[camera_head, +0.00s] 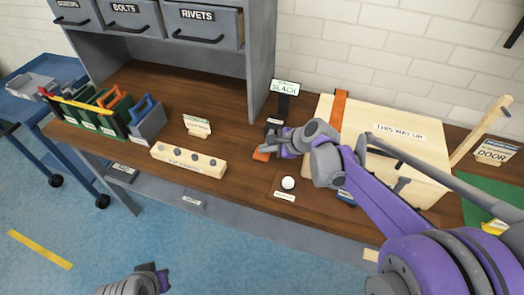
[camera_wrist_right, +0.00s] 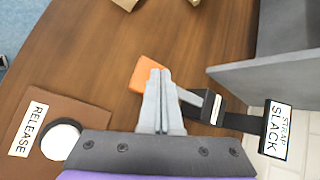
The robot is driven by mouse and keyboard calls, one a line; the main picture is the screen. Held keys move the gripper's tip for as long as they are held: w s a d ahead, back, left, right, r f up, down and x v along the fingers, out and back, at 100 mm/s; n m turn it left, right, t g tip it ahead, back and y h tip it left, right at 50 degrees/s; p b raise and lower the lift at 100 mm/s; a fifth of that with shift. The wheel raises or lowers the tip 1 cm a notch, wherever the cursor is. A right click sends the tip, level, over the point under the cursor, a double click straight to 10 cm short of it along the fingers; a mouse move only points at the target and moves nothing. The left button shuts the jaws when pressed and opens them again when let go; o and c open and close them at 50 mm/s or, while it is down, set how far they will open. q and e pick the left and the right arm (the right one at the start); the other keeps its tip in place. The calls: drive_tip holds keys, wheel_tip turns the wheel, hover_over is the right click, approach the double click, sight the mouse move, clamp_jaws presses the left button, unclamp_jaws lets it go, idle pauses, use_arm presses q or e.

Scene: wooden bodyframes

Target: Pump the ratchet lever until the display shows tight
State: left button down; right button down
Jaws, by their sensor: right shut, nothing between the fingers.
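The ratchet lever has an orange handle (camera_head: 261,155), also seen in the right wrist view (camera_wrist_right: 148,72), and a grey bar (camera_wrist_right: 189,97) running to a black ratchet body (camera_wrist_right: 209,108). The small display (camera_head: 285,88) reads "STRAP SLACK" and shows in the right wrist view (camera_wrist_right: 275,129). My right gripper (camera_head: 266,147) is shut and empty, its fingertips (camera_wrist_right: 160,75) over or beside the orange handle; I cannot tell whether they touch it. The handle is partly hidden behind the fingers. My left gripper (camera_head: 152,277) is low at the bottom edge, away from the bench; its jaw state is unclear.
A white button on a "RELEASE" plate (camera_head: 284,196) sits just in front of the lever. A crate (camera_head: 400,150) with an orange strap (camera_head: 339,108) stands to the right. A pegged wooden block (camera_head: 188,161) and tool caddies (camera_head: 103,115) are to the left.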

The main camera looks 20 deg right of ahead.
drive_tip(key=shift+f+b, duration=0.75)
drive_tip(key=shift+f, duration=0.4)
idle(0.8)
drive_tip(key=shift+r, duration=0.1)
idle(0.4)
drive_tip(key=shift+r+p, duration=1.6)
drive_tip(key=shift+r, duration=0.6)
drive_tip(key=shift+r+p, duration=0.45)
drive_tip(key=shift+r, duration=0.15)
wheel_tip(320, 180, up, 4)
drive_tip(key=shift+f+p, duration=0.1)
drive_tip(key=shift+p, duration=1.1)
